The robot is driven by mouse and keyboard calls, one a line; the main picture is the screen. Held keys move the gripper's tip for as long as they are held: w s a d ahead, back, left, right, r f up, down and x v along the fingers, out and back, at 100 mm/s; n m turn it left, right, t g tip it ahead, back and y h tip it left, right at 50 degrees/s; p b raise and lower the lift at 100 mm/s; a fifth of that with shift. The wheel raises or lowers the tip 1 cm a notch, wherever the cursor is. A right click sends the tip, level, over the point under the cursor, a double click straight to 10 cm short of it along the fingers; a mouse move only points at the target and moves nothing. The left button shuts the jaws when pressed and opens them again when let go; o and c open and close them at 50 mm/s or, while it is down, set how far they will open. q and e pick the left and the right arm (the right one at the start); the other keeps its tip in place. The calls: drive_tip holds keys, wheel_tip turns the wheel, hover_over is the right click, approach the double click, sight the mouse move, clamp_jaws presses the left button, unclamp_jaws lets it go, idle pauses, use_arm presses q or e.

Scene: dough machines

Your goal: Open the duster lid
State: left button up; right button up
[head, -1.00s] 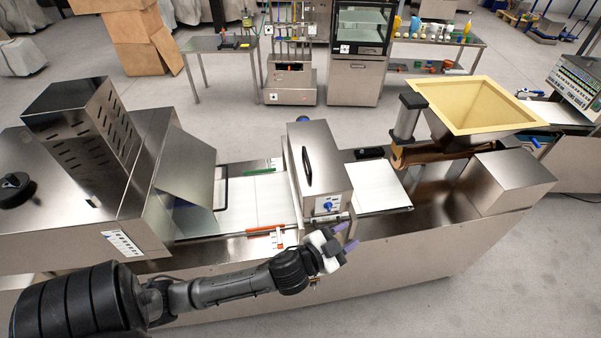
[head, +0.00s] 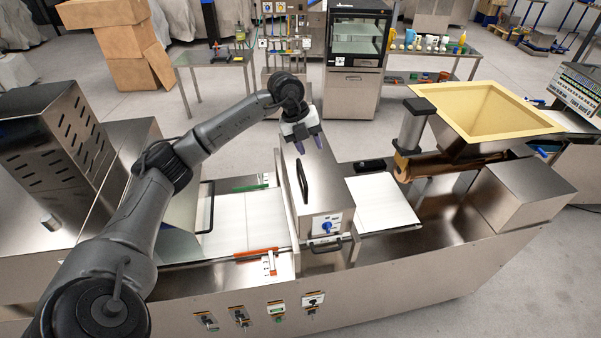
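The duster is the steel box (head: 326,213) over the middle of the conveyor. Its sloping steel lid (head: 325,179) looks closed and carries a long black handle (head: 303,181). My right gripper is not in view.
A blue knob (head: 327,228) sits on the duster's front face. A white belt (head: 235,222) runs on both sides of the duster. A yellow-lined hopper (head: 488,112) stands to the right, beside an upright cylinder (head: 412,128). A slotted steel housing (head: 55,139) stands at left.

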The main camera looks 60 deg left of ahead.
use_arm(q)
drive_tip(key=r+n+g+y, duration=0.1)
drive_tip(key=n+y, duration=0.1)
hover_over(302, 171)
drive_tip(key=s+a, duration=0.1)
drive_tip(key=s, duration=0.2)
drive_tip(key=p+x, duration=0.1)
drive_tip(key=x, duration=1.2)
drive_tip(key=shift+d+p, duration=0.1)
drive_tip(key=shift+p, duration=0.2)
clamp_jaws()
